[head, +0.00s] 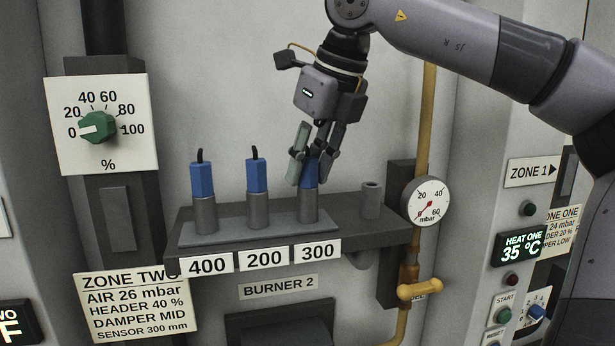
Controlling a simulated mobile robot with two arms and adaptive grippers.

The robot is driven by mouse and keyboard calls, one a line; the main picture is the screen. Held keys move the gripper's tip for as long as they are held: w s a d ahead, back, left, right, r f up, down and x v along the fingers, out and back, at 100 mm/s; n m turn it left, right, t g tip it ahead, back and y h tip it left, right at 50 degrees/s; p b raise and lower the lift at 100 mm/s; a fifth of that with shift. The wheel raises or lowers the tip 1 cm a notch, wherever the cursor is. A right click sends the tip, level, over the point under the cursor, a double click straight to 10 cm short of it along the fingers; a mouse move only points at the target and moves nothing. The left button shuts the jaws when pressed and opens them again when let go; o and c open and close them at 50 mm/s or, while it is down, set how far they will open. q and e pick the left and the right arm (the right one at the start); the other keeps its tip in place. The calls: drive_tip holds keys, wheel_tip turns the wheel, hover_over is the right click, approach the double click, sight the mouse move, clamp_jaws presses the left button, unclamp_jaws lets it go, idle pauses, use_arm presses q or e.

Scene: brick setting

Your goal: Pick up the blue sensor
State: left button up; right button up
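Several blue sensors stand upright in grey holders on a shelf. One blue sensor (202,180) is above the 400 label, and another blue sensor (257,176) is above the 200 label. A third blue sensor (310,172) is above the 300 label, partly hidden by my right gripper (312,178). The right gripper points down, with its fingers around the top of this third sensor. I cannot tell whether the fingers press on it. The sensor's lower part is still in its grey holder. My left gripper is not in view.
The grey shelf (240,233) also bears an empty-looking grey holder (371,200) at its right end. A round gauge (428,201) and a yellow pipe (407,270) are close to the right. A green dial (97,127) is on the left. A ZONE TWO sign (136,305) hangs below left.

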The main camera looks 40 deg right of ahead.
clamp_jaws()
drive_tip(key=shift+d, duration=0.1)
idle(0.3)
